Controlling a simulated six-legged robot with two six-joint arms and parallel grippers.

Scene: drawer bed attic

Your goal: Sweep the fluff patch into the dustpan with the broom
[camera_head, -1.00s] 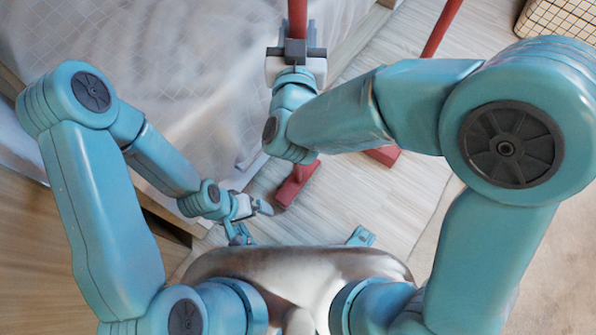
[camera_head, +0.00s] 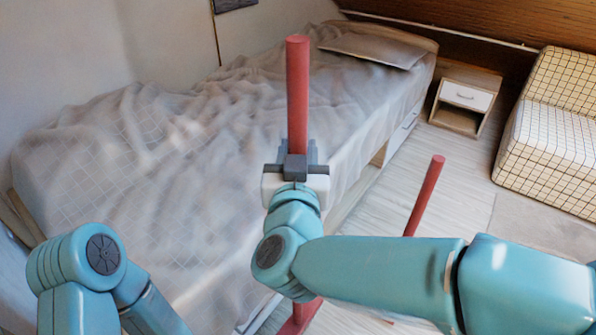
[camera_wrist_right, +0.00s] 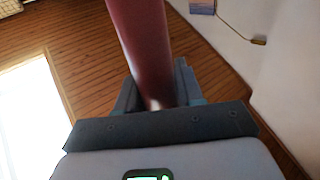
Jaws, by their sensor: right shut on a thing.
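My right gripper (camera_head: 296,160) is shut on the upright red handle of a long tool (camera_head: 298,85), seemingly the broom. The handle rises above the jaws, and its red lower end (camera_head: 300,318) shows at the bottom edge. In the right wrist view the handle (camera_wrist_right: 142,45) stands between the jaws (camera_wrist_right: 157,100). A second red handle (camera_head: 425,195), seemingly the dustpan's, leans to the right, apart from my gripper. My right arm hides its lower part. My left gripper is below the picture. I see no fluff patch.
A bed (camera_head: 170,150) with a rumpled grey cover fills the left and middle. A small nightstand (camera_head: 465,97) stands at the back right, beside a checked armchair (camera_head: 550,135).

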